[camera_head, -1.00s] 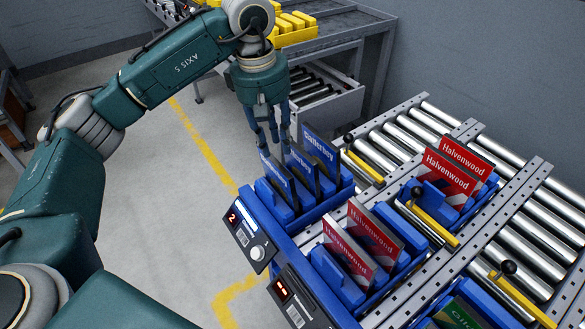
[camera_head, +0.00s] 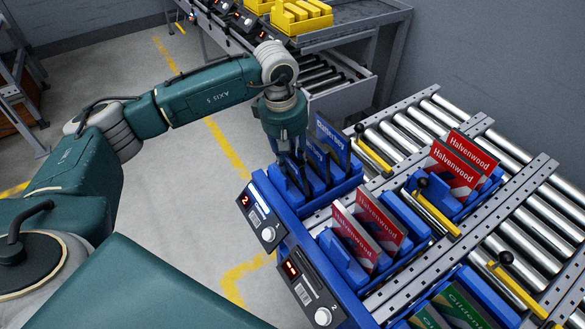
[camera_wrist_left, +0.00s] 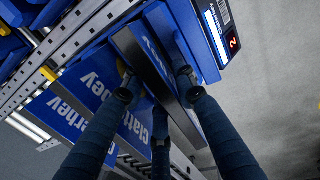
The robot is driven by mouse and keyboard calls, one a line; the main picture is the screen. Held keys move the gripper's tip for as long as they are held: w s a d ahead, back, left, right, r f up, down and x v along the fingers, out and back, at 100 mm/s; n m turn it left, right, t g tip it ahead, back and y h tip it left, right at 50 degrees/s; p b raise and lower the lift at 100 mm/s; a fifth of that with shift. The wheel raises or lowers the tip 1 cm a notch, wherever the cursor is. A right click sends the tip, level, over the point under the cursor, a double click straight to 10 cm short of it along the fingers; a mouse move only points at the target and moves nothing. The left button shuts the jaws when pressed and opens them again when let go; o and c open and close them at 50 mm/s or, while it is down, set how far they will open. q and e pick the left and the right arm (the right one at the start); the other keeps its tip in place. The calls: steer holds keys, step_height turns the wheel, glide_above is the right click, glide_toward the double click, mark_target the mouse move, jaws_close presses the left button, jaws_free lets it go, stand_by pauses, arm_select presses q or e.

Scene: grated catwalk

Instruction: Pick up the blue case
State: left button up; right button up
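The front case is mostly hidden behind my left gripper (camera_head: 291,156) there. In the left wrist view, the front case (camera_wrist_left: 152,52) stands between the fingers of my left gripper (camera_wrist_left: 157,85), and the rear case (camera_wrist_left: 85,95) lies to its left. The fingers are spread on both sides of the front case; firm contact does not show. My right gripper is not in view.
Red "Halvenwood" cases (camera_head: 380,222) stand in trays beside and nearer. Green cases (camera_head: 455,305) are at the bottom. Yellow levers with black knobs (camera_head: 437,212) stick up along the roller conveyor (camera_head: 520,193). A bench behind holds a yellow bin (camera_head: 301,20).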

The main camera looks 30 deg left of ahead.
arm_select(q)
jaws_close()
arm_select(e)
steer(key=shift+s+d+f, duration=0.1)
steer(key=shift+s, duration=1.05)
arm_select(q)
steer(key=shift+r, duration=0.1)
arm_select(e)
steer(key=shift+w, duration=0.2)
